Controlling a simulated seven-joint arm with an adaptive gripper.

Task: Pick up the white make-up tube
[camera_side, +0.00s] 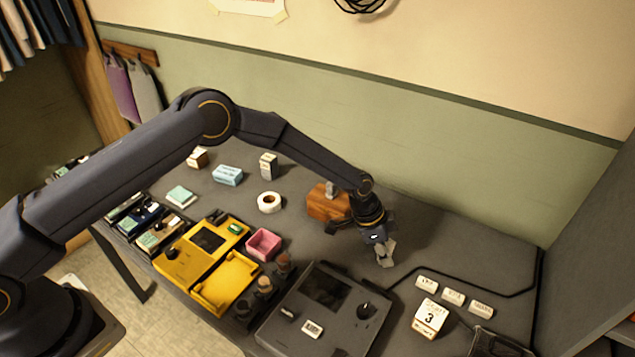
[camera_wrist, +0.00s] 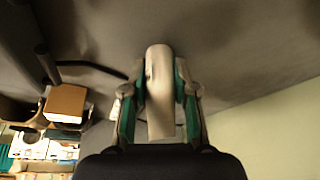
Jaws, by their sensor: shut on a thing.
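The white make-up tube (camera_wrist: 160,98) is in the middle of the wrist view, between the two teal-lined fingers of my gripper (camera_wrist: 161,88). The fingers press on it from both sides. One rounded end sticks out past the fingertips. In the side view my gripper (camera_side: 384,251) points down over the grey table, right of the brown wooden box. The tube is small and hard to make out there among the pale fingers. I cannot tell whether it touches the table.
The wooden box (camera_side: 328,203) stands close left of my gripper. A dark grey console (camera_side: 325,312) lies in front, with a date block (camera_side: 430,316) and small white blocks (camera_side: 453,297) to the right. A white tape roll (camera_side: 269,202) and yellow case (camera_side: 203,257) are farther left. The wall is behind.

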